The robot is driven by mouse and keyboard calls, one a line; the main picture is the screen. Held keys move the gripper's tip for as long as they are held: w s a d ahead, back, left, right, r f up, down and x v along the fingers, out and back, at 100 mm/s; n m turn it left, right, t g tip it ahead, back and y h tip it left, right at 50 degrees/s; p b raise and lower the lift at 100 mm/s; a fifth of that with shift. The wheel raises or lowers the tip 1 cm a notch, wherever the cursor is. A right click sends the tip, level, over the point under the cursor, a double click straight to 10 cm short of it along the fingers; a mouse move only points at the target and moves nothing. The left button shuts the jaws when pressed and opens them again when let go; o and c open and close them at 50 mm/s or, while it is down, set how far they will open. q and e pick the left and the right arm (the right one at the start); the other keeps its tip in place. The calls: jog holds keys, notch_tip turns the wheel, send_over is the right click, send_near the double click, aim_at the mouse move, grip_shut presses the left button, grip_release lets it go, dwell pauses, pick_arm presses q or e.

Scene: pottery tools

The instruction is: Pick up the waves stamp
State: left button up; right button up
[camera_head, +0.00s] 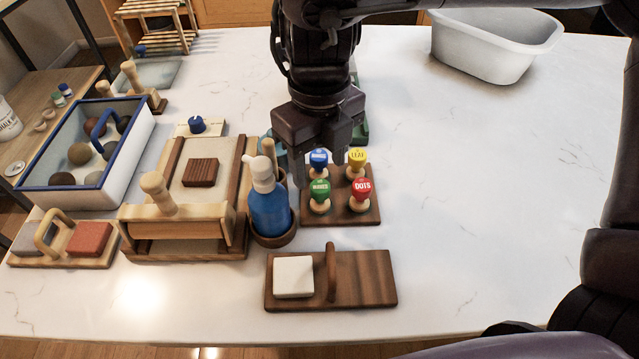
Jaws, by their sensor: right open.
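A dark wooden stamp rack (341,213) holds round-topped stamps on pale handles. The green stamp (320,190) at its front left has white lettering that seems to read WAVES. The blue stamp (318,158) stands behind it, the yellow LEAF stamp (357,157) at the back right and the red DOTS stamp (362,187) at the front right. My right gripper (316,152) points down over the rack's back left, close to the blue stamp and behind the green one. It is open, with nothing visible in it. My left gripper is out of view.
A wooden board with a white block (294,277) lies in front. A slab press (180,230) is at the left and a white basin (490,50) at the back right. The right countertop is clear.

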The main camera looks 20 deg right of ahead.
aim_at(320, 186)
jog(key=shift+s+f, duration=0.2)
jog(key=shift+f, duration=0.8)
notch_tip(320, 186, down, 4)
jog(key=shift+w+f+p, duration=0.1)
jog(key=shift+f+p, duration=0.1)
jog(key=shift+p, duration=0.1)
jog(key=shift+c, duration=0.3)
jog(key=c, duration=1)
jog(key=shift+r, duration=0.15)
